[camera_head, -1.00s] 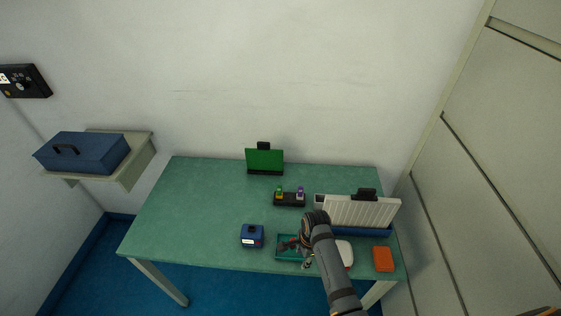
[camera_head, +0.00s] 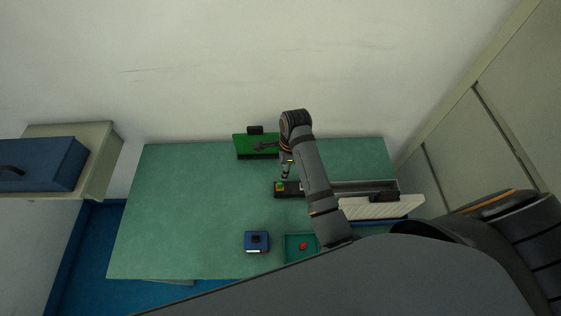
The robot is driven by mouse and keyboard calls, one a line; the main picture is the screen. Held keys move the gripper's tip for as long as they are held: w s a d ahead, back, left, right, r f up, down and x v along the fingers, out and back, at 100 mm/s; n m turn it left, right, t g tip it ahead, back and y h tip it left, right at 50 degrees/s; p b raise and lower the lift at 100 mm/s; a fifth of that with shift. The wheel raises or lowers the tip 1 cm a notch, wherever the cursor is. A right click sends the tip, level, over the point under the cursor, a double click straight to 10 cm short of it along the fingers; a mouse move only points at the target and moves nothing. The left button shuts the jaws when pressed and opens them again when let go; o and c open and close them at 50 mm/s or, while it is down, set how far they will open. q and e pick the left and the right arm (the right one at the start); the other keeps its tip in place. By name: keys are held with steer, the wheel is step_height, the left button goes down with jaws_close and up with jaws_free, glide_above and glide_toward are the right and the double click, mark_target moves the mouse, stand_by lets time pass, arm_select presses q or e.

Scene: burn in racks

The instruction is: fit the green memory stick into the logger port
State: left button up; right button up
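The green memory stick (camera_head: 280,186) stands upright in the left part of a small black holder (camera_head: 277,195) at the middle of the table. The blue box with a dark top and a white label (camera_head: 256,243), which looks like the logger, stands near the front edge. Its port is too small to make out. My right gripper (camera_head: 286,172) points down just above the holder, close to the green stick. Its fingers are too small to tell open from shut. The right arm hides the holder's right part. My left gripper is not in view.
A green panel (camera_head: 243,146) stands at the back behind my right wrist. A teal tray (camera_head: 289,258) with a red piece (camera_head: 303,246) is at the front. A white ribbed rack (camera_head: 365,210) stands at the right. The left side of the green table (camera_head: 180,210) is clear.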

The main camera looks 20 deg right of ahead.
mark_target(280, 181)
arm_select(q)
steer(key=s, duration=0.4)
arm_select(e)
steer(key=f, duration=0.3)
steer(key=f+p, duration=0.1)
steer(key=shift+s+a+f, duration=0.2)
steer(key=shift+a, duration=0.15)
steer(key=f, duration=0.2)
steer(key=w+f, duration=0.1)
steer(key=f, duration=0.1)
steer(key=shift+w+a+f+p, duration=0.1)
steer(key=shift+a+f+p, duration=0.1)
steer(key=shift+f+p, duration=0.15)
steer(key=shift+f, duration=0.25)
steer(key=shift+s+f, duration=0.15)
steer(key=shift+s, duration=0.1)
steer(key=shift+a, duration=0.1)
steer(key=shift+f, duration=0.1)
steer(key=c, duration=0.5)
jaws_close()
steer(key=shift+c, duration=1.5)
jaws_free()
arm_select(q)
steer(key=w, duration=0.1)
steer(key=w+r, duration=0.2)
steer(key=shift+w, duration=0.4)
arm_select(e)
jaws_close()
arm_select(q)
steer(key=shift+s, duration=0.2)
